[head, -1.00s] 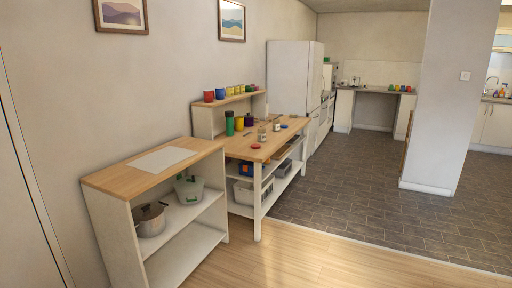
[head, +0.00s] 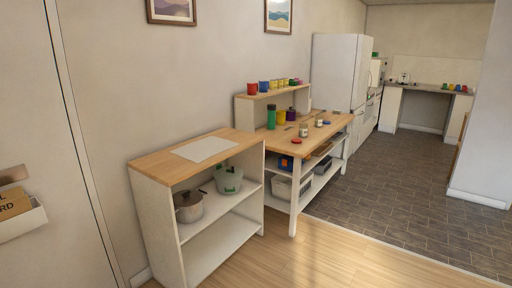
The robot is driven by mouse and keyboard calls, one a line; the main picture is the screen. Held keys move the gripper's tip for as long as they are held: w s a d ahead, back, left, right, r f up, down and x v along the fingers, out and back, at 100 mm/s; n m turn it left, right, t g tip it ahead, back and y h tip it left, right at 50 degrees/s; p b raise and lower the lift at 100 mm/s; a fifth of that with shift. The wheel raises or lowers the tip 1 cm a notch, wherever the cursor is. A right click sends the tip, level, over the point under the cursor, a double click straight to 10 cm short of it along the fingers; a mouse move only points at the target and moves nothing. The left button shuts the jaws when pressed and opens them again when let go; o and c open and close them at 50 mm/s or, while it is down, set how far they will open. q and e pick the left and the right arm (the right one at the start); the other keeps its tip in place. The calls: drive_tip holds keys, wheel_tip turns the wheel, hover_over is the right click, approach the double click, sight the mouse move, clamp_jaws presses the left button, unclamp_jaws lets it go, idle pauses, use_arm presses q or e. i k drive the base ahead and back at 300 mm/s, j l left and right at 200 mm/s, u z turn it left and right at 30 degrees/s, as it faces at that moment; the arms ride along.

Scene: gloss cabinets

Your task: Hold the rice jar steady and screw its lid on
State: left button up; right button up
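A wooden worktable (head: 308,145) stands along the wall ahead. Two small glass jars stand on it: a nearer jar (head: 304,130) and a farther jar (head: 319,121). I cannot tell which of them is the rice jar. A small red disc (head: 296,141), like a lid, lies near the table's front edge. Another small red piece (head: 326,123) lies farther back by the far jar. Neither of my grippers is in view.
Coloured cups line a raised shelf (head: 272,93). A green bottle (head: 271,116) stands on the table. The wood floor (head: 325,262) at right is clear.

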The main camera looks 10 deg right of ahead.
sight(303, 128)
drive_tip(key=i+l+z, duration=0.3)
drive_tip(key=i, duration=0.2)
drive_tip(key=i+l+z, duration=0.2)
drive_tip(key=i+z, duration=0.15)
drive_tip(key=i, duration=0.15)
drive_tip(key=i+z, duration=0.3)
drive_tip(key=i, duration=0.25)
drive_tip(key=i+u, duration=0.25)
drive_tip(key=i, duration=0.2)
drive_tip(key=i+l+u, duration=0.2)
drive_tip(key=i, duration=0.2)
drive_tip(key=i+l+u, duration=0.25)
drive_tip(key=i, duration=0.2)
drive_tip(key=i+l+u, duration=0.95)
drive_tip(key=i+l, duration=0.15)
drive_tip(key=l, duration=0.2)
